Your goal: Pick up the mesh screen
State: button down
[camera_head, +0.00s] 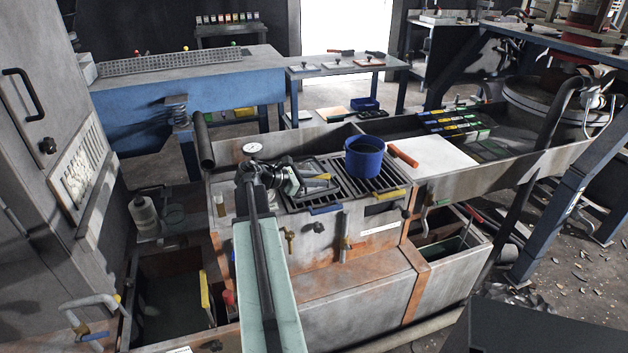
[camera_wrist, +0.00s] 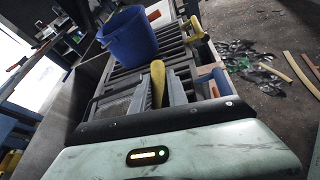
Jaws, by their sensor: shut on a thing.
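A dark slatted screen (camera_head: 299,203) lies in the top of the grey, rust-edged machine; it looks like the mesh screen. My gripper (camera_head: 318,184) is over this screen. In the wrist view my gripper (camera_wrist: 163,92) is shut on a yellow handle (camera_wrist: 158,76), with a finger on each side. The gripper and arm hide part of the screen, and I cannot tell whether the screen is lifted. A blue handle (camera_head: 325,209) is at its front edge.
A blue bucket (camera_head: 365,157) stands on the slatted screen to the right, close to my gripper. That screen has a yellow handle (camera_head: 391,195) at its front. An orange handle (camera_head: 403,155) and a white board (camera_head: 433,157) are farther right. A grey cabinet (camera_head: 50,170) stands left.

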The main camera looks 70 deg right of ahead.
notch_tip(320, 180, up, 10)
jog(key=p, duration=0.8)
jog(key=shift+f+p, duration=0.2)
jog(key=shift+p, duration=0.2)
